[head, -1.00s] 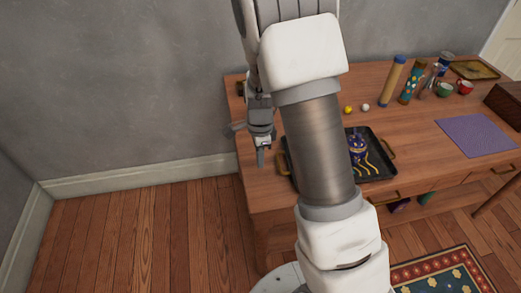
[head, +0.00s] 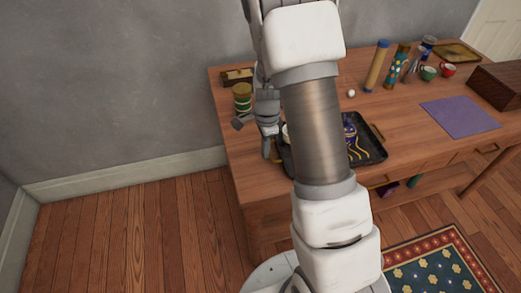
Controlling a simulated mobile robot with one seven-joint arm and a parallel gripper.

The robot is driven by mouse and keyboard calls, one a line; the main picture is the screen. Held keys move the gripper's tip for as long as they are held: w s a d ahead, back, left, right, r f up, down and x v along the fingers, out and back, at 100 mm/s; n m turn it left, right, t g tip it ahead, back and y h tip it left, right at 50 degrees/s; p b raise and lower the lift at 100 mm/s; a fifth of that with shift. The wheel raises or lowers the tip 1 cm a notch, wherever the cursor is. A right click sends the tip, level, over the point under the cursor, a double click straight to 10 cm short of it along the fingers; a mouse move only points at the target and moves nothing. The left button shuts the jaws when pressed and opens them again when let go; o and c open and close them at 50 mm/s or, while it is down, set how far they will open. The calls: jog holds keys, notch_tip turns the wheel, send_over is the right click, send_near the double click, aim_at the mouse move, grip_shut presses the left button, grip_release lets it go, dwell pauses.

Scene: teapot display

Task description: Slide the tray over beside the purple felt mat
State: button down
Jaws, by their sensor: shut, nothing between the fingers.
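The dark tray (head: 371,153) with brass handles lies on the wooden table, its middle hidden behind my arm. A dark purple teapot (head: 350,135) with yellow tentacle-like shapes stands on it, partly hidden by my arm. The purple felt mat (head: 460,116) lies flat to the right of the tray, with bare wood between them. My gripper (head: 267,153) is shut and empty, pointing down at the tray's left end. I cannot tell whether it touches the tray.
A green-and-gold canister (head: 242,98) stands behind my gripper at the table's left. A white ball (head: 351,93), tall tubes (head: 376,66), green (head: 428,73) and red (head: 448,70) cups stand farther back. A wooden box (head: 497,86) is right of the mat.

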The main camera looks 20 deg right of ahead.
jog(key=d, duration=2.3)
jog(key=shift+s+d, duration=0.1)
jog(key=shift+s, duration=0.15)
